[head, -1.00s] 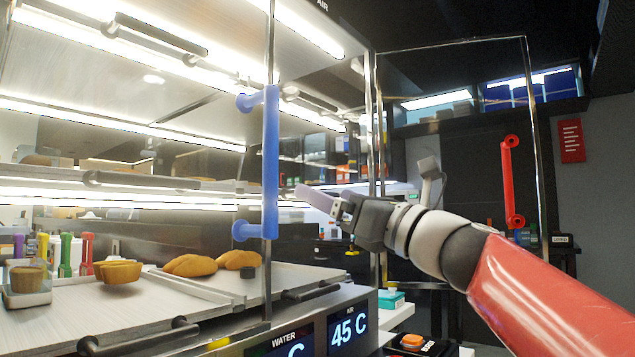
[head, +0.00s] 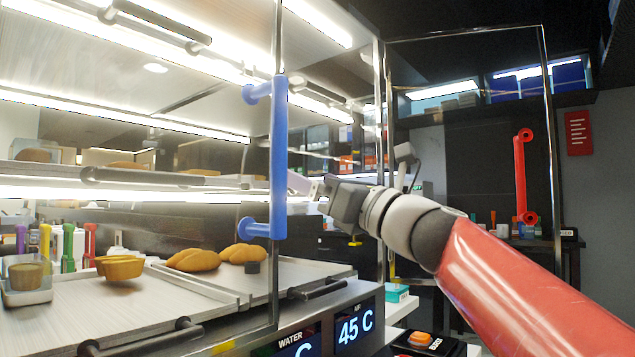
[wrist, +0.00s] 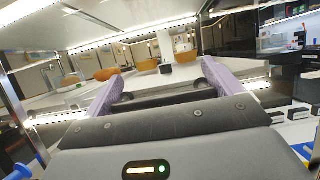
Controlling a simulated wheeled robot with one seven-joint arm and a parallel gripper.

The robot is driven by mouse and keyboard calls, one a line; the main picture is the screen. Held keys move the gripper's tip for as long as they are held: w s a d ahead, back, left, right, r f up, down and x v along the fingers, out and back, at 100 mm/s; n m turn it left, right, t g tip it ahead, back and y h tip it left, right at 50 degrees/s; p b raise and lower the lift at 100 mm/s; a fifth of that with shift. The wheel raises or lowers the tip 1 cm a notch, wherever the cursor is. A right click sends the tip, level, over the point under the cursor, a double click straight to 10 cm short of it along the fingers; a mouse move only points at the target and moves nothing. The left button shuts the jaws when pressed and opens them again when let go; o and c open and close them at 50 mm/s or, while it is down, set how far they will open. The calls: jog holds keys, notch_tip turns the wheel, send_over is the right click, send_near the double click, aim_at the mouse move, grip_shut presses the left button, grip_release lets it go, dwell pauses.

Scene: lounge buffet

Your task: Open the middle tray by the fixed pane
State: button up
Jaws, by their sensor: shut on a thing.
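The heated glass cabinet has trays at several levels. The middle tray (wrist: 150,78) by the pane shows in the wrist view, with bread pieces (wrist: 181,57) on it. Its dark bar handle (wrist: 160,97) lies across between my lilac fingers. My gripper (head: 303,184) is at middle-shelf height, just right of the blue handle (head: 279,150) in the head view, and it also shows in the wrist view (wrist: 162,88). It is shut on the tray's handle. In the head view the blue handle and pane edge hide much of this contact.
Another mid-level tray handle (head: 140,177) is at left. The lower tray (head: 310,266) holds bread, with its handle (head: 317,288) sticking out. A glass door with a red handle (head: 522,175) stands at right. A temperature display (head: 356,328) is below.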

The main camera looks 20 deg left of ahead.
jog(key=s+d, duration=0.5)
jog(key=d, duration=0.6)
jog(key=s+d+p, duration=0.1)
jog(key=s+d, duration=0.3)
jog(key=d, duration=0.8)
jog(key=shift+s+d, duration=0.15)
jog(key=shift+s, duration=0.25)
jog(key=o, duration=1.1)
jog(key=v, duration=0.8)
